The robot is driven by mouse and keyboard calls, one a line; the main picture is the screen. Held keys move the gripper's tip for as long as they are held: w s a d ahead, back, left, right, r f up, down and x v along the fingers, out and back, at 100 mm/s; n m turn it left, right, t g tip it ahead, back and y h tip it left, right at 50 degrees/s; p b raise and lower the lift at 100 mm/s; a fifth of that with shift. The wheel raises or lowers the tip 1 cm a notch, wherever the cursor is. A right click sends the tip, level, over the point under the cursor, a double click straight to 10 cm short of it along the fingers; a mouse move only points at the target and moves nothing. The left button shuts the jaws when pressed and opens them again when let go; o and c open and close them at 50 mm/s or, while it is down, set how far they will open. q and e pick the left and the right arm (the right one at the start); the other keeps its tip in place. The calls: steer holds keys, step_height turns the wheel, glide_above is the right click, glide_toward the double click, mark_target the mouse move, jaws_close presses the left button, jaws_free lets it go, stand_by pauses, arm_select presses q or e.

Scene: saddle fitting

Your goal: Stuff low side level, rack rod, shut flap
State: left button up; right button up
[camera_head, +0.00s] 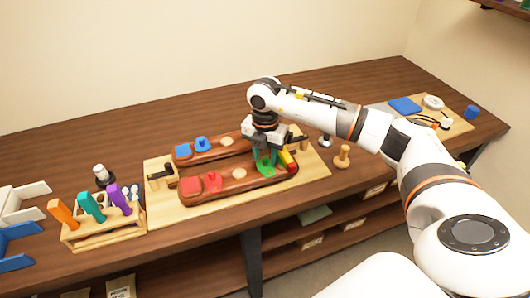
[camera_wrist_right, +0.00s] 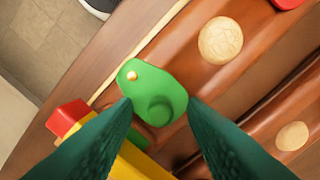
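In the head view, two long brown wooden pieces lie on a pale board (camera_head: 157,214). The near piece (camera_head: 235,183) carries a red flap with a knob (camera_head: 213,182) and a green flap (camera_head: 264,169); the far piece (camera_head: 221,151) carries a blue flap (camera_head: 202,145). My right gripper (camera_head: 267,157) is down over the near piece's right end. In the right wrist view, its dark green fingers (camera_wrist_right: 158,103) stand apart on either side of the green flap's knob (camera_wrist_right: 160,108); contact is unclear. The green flap (camera_wrist_right: 140,75) shows a brass pin. My left gripper is out of view.
A yellow and red block (camera_head: 287,158) lies close beside my right gripper. A wooden rack (camera_head: 103,233) holds orange, teal and purple handled tools at the left. A wooden knob-topped peg (camera_head: 342,156) stands right of the board. A second board (camera_head: 455,127) with small items is far right.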

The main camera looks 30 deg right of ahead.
jaws_close()
